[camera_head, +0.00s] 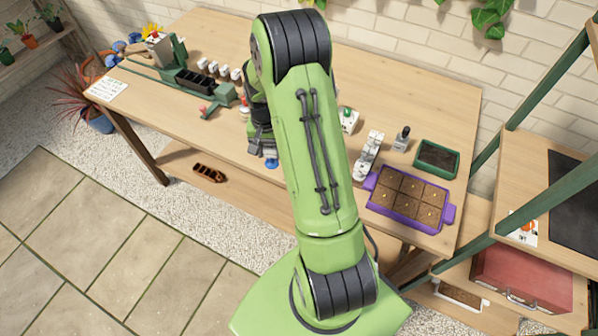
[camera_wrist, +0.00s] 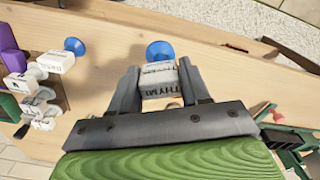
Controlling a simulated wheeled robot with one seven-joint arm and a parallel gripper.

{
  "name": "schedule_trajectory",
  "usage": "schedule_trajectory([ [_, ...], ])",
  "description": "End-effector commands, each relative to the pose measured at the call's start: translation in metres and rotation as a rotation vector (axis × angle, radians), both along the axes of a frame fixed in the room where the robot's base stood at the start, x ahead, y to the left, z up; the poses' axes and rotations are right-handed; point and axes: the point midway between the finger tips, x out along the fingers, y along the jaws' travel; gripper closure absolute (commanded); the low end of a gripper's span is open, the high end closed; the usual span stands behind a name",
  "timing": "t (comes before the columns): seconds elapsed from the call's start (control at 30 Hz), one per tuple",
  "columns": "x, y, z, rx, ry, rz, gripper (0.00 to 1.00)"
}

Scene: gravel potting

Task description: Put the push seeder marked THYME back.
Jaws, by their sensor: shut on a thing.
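The push seeder marked THYME (camera_wrist: 158,78) is a white block with dark lettering and a round blue end (camera_wrist: 160,50). My gripper (camera_wrist: 160,71) is shut on it, one finger on each side. In the head view my gripper (camera_head: 260,140) is over the middle of the bench, partly hidden by my arm, and the seeder's blue end (camera_head: 271,163) shows just below it. I cannot tell whether the seeder touches the bench.
A purple cell tray (camera_head: 449,213) filled with soil stands at the bench's right end, with a green tray (camera_head: 437,158) behind it. A grey block with a dark knob (camera_head: 402,138) is beside the rack. Green equipment (camera_head: 220,95) stands on the left. The front bench edge looks clear.

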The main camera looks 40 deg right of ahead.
Motion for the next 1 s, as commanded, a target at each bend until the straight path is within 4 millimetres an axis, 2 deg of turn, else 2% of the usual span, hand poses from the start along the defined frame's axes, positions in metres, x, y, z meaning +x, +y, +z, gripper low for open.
schedule_trajectory([
  [0.03, -0.007, -0.018, 0.005, -0.002, -0.004, -0.087, 0.76],
  [0.13, -0.023, -0.047, 0.016, -0.001, -0.003, -0.253, 0.76],
  [0.2, -0.032, -0.061, 0.022, -0.001, -0.003, -0.342, 0.76],
  [0.3, -0.04, -0.071, 0.023, 0.001, 0.0, -0.409, 0.76],
  [0.37, -0.041, -0.072, 0.012, 0.002, 0.003, -0.42, 0.76],
  [0.5, -0.042, -0.072, -0.022, 0.002, 0.006, -0.419, 0.76],
  [0.67, -0.041, -0.072, -0.043, 0.0, 0.002, -0.417, 0.76],
  [0.8, -0.041, -0.071, -0.068, 0.002, 0.003, -0.416, 0.76],
  [0.87, -0.041, -0.072, -0.074, 0.001, 0.002, -0.415, 0.76],
  [1.0, -0.04, -0.072, -0.073, -0.001, -0.001, -0.415, 0.76],
])
